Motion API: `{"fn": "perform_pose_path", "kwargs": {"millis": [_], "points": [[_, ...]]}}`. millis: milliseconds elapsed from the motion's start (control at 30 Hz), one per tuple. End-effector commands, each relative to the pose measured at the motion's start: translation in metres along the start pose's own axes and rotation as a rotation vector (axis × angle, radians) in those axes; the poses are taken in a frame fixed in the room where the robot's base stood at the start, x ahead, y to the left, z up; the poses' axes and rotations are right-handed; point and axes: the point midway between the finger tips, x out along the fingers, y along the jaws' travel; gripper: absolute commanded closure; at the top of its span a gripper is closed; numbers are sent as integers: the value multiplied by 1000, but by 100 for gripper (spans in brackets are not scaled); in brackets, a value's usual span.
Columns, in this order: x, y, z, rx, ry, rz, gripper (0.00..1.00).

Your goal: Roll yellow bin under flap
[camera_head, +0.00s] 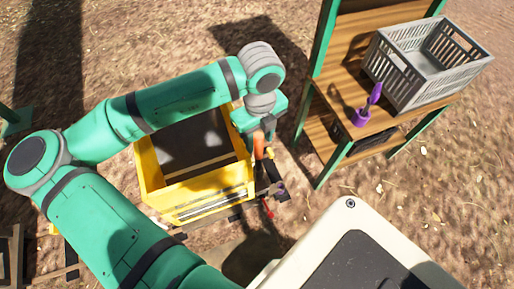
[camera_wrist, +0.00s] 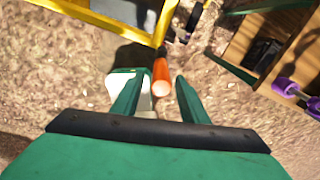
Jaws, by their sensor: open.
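The yellow bin (camera_head: 207,190) stands on the ground left of centre in the head view, partly hidden behind my arm. Its inside is dark and shadowed. Part of its yellow frame shows along the top of the wrist view (camera_wrist: 100,23). An orange handle (camera_head: 259,147) stands at the bin's right side. My gripper (camera_head: 262,134) is over the handle. In the wrist view my gripper (camera_wrist: 159,82) is open, with the orange handle (camera_wrist: 161,74) between its two fingers, apparently not gripped. I cannot pick out the flap.
A wooden shelf stand (camera_head: 345,85) with green posts stands at the right. It carries a grey crate (camera_head: 425,65) and a purple object (camera_head: 365,108). Dark and red parts lie low by the bin's right corner. Bare ground lies between bin and stand.

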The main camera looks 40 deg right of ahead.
Motion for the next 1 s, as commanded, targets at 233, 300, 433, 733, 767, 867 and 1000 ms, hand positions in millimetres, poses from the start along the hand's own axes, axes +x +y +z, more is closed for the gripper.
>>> {"fn": "perform_pose_path", "kwargs": {"millis": [233, 300, 433, 733, 767, 867, 1000], "points": [[43, 2, 0, -4, 1, 1, 60], [52, 3, 1, -7, 1, -1, 60], [63, 4, 2, -10, 0, 0, 60], [69, 3, 2, -8, -1, -1, 60], [69, 3, 2, -8, -1, -1, 60], [68, 3, 2, -8, -1, -1, 70], [68, 3, 2, -7, -1, -1, 100]]}}
